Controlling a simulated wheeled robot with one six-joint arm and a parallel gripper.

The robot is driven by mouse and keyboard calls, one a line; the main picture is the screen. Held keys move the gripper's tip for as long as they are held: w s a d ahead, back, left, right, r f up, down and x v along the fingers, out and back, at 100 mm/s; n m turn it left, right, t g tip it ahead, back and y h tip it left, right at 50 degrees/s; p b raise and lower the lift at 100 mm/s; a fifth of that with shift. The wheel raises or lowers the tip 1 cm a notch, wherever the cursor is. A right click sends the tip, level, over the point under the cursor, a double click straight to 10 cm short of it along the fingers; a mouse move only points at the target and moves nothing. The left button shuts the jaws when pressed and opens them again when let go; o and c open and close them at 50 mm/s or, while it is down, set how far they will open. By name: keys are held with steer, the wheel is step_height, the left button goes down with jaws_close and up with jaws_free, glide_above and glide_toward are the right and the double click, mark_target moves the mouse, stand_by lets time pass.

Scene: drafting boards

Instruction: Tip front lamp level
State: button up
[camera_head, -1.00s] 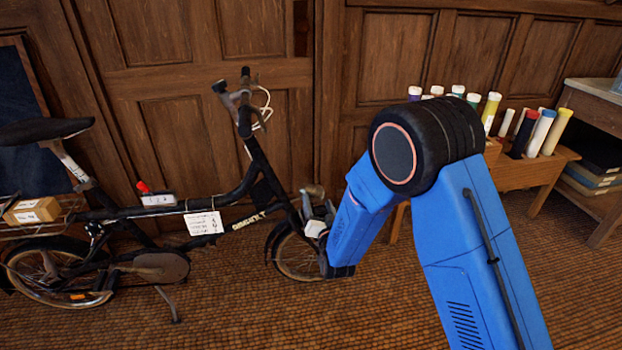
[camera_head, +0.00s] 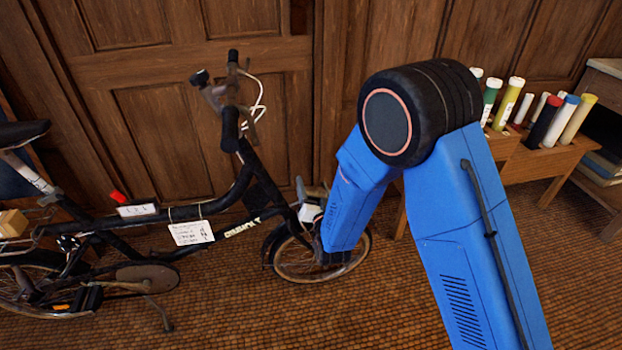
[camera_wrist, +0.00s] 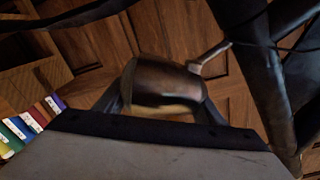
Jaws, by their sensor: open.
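The front lamp (camera_wrist: 165,84) is a worn, brownish metal barrel in the middle of the wrist view, with a paler yellowish edge toward me. A small bracket joins it to the dark bicycle frame at its right. My gripper (camera_wrist: 163,96) is open, with one dark finger on each side of the lamp; I cannot tell whether they touch it. In the head view, the black bicycle (camera_head: 150,222) stands side-on, and my blue arm reaches down to its front wheel (camera_head: 290,262). My gripper is hidden there behind the arm.
Paper tags (camera_head: 191,233) hang from the bicycle frame. A wooden rack (camera_head: 530,163) with several coloured tubes stands at the right, near a shelf (camera_head: 606,95). Wood-panelled doors (camera_head: 165,130) close off the back. The floor (camera_head: 230,325) in front is clear.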

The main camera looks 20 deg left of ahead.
steer(key=shift+w+a, duration=0.15)
steer(key=shift+w, duration=0.1)
steer(key=c, duration=1.5)
steer(key=shift+s+a+r+n, duration=0.15)
steer(key=shift+a+r+n, duration=0.1)
steer(key=shift+n, duration=0.35)
steer(key=shift+s+a+r+n, duration=0.1)
steer(key=shift+r+n, duration=0.15)
steer(key=shift+n, duration=0.35)
steer(key=shift+s+a+r+n, duration=0.1)
steer(key=shift+a+r+n, duration=0.05)
steer(key=shift+n, duration=0.5)
steer(key=shift+s+a+r+n, duration=0.1)
steer(key=shift+a+r+n, duration=0.05)
steer(key=shift+n, duration=0.5)
steer(key=o, duration=1.5)
